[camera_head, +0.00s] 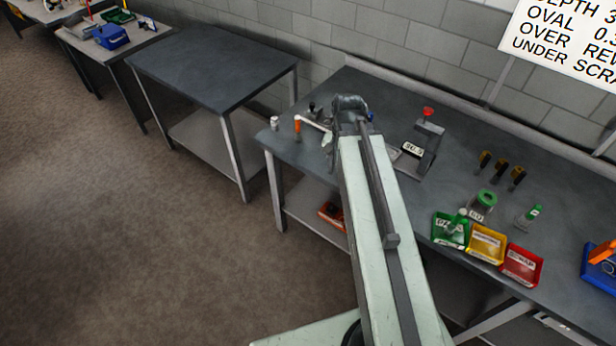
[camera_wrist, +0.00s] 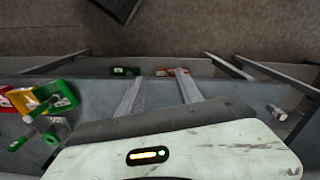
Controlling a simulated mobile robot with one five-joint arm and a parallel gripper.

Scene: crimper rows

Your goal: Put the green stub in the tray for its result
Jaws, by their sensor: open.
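My gripper (camera_head: 350,104) is at the far end of my arm in the head view, above the left part of the workbench. Its fingers are mostly hidden there; in the wrist view they stand apart with nothing between them (camera_wrist: 158,88). A green tray (camera_head: 437,236) stands left of a yellow tray (camera_head: 484,257) and a red tray (camera_head: 520,279) marked SCRAP. A pale green upright piece (camera_head: 458,220) shows at the green tray, in it or behind it. A small green-topped piece (camera_head: 534,212) stands farther right. I cannot tell which is the green stub. My gripper is well left of both.
A device with a red knob and display (camera_head: 428,140) stands right of my gripper. A green ring (camera_head: 487,197) tops a gauge block. Several dark-yellow tools (camera_head: 501,167) stand behind. An orange cylinder (camera_head: 297,124) and white cylinder (camera_head: 275,123) stand left. A bare table (camera_head: 205,65) lies beyond.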

